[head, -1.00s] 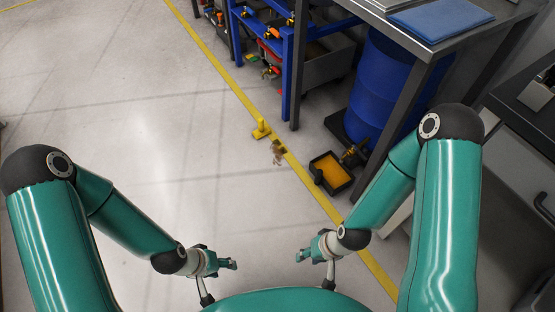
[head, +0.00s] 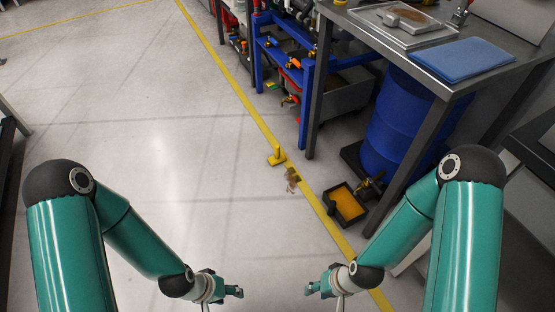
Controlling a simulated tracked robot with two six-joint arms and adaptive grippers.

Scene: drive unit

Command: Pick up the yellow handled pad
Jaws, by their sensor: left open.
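The yellow handled pad (head: 277,156) lies on the floor at the yellow floor line, a small flat piece with an upright handle. My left gripper (head: 237,291) is open and empty at the bottom centre, well short of the pad. My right gripper (head: 310,290) is to its right, also apart from the pad and seemingly empty; its jaws are too small to read.
A brown stain or debris (head: 292,180) lies beside the pad. A black tray with orange-yellow contents (head: 347,204) sits on the floor to the right, near a blue drum (head: 398,125) under a metal table (head: 462,75). The floor on the left is open.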

